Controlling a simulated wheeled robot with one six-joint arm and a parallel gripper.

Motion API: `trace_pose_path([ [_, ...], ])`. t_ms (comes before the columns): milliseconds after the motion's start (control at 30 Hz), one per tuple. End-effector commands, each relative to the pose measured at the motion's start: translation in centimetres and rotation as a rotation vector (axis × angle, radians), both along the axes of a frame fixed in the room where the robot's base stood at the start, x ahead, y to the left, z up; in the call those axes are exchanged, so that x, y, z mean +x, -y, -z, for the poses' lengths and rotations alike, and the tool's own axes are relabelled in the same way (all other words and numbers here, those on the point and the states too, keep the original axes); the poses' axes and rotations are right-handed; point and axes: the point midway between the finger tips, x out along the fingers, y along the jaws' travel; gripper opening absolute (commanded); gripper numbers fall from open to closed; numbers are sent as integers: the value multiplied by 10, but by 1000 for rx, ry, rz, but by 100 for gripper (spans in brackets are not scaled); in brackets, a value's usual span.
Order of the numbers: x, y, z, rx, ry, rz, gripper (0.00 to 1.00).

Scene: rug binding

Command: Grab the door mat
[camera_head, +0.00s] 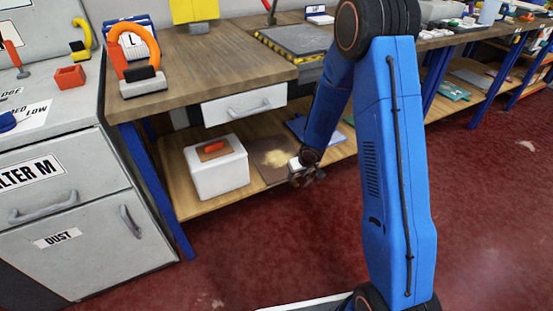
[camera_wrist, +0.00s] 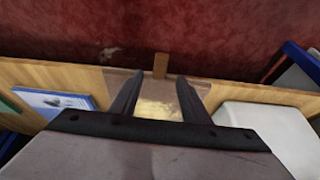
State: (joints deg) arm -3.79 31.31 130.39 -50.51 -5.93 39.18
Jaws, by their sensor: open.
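The door mat (camera_head: 277,158), a flat brownish piece with a pale yellow patch, lies on the lower wooden shelf under the workbench. In the wrist view the mat (camera_wrist: 158,108) shows between and below my fingers, partly hidden by the gripper body. A small brown tab (camera_wrist: 160,65) sticks out at the shelf's front edge, in line with the gap between the fingers; I cannot tell if it belongs to the mat. My gripper (camera_head: 306,174) is at the shelf's front edge by the mat's right side. In the wrist view its fingers (camera_wrist: 160,77) are apart with nothing gripped.
A white box (camera_head: 218,175) with a red item on its lid stands left of the mat. A blue flat item (camera_head: 304,130) lies to its right. The drawer (camera_head: 243,104) and benchtop (camera_head: 200,62) are above. A blue table leg (camera_head: 158,190) stands left. The red floor (camera_head: 270,240) in front is clear.

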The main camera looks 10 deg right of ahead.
Motion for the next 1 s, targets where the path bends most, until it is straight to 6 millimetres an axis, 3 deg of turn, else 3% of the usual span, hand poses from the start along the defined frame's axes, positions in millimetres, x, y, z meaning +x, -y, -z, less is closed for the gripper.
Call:
trace_pose_path([
  [533, 19, -5, 42, 1, -1, 1, 42],
  [900, 21, -6, 47, 0, -1, 0, 42],
  [1000, 21, -6, 47, 0, -1, 0, 21],
])
